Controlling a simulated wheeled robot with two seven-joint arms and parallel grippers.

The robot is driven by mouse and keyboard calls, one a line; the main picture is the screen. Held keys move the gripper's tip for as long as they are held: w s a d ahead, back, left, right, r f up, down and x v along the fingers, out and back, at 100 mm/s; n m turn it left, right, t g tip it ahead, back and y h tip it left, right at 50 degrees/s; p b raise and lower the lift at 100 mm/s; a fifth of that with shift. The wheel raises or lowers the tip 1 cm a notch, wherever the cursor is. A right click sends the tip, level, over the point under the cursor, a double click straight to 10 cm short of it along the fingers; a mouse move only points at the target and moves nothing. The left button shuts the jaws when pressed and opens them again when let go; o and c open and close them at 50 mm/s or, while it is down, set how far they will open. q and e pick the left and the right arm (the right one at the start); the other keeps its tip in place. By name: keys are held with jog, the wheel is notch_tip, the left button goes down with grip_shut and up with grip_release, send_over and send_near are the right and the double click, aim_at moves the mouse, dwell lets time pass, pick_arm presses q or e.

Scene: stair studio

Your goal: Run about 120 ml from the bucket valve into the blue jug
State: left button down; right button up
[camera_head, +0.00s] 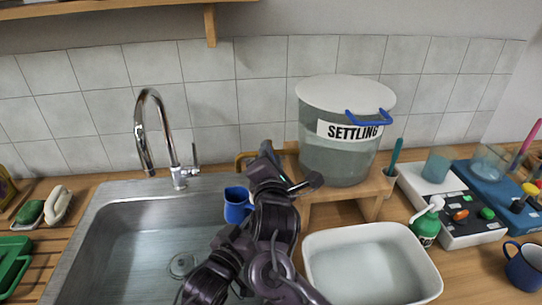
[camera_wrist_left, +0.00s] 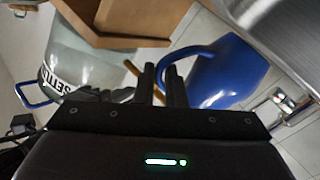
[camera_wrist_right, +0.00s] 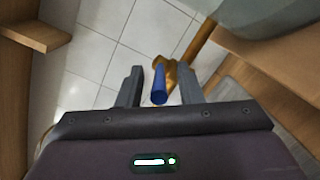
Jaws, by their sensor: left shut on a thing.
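The clear bucket (camera_head: 340,160) marked SETTLING stands on a wooden stand and holds cloudy liquid. Its brass valve (camera_head: 243,158) sticks out to the left over the sink edge. The valve's blue lever (camera_wrist_right: 159,85) lies between the spread fingers of my right gripper (camera_wrist_right: 160,88), with gaps on both sides. In the head view my right gripper (camera_head: 268,152) is beside the valve. My left gripper (camera_wrist_left: 163,85) is shut on the handle of the blue jug (camera_wrist_left: 228,72). The jug (camera_head: 236,208) is below the valve, over the sink; my arm partly hides it. Its contents cannot be seen.
The steel sink (camera_head: 120,225) with its tap (camera_head: 165,145) lies to the left. A white basin (camera_head: 368,262) stands in front of the wooden stand (camera_head: 300,190). A green pump bottle (camera_head: 426,225), a button panel (camera_head: 462,215) and a blue mug (camera_head: 524,266) crowd the right.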

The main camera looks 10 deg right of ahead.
jog(key=shift+w, duration=0.15)
grip_shut()
jog(key=shift+a, duration=0.1)
jog(key=shift+a+m+h, duration=0.35)
jog(key=shift+m+h, duration=0.45)
jog(key=shift+h, duration=0.4)
jog(key=shift+d+f, duration=0.1)
grip_release()
jog(key=v, duration=1.2)
jog(key=shift+r, duration=0.25)
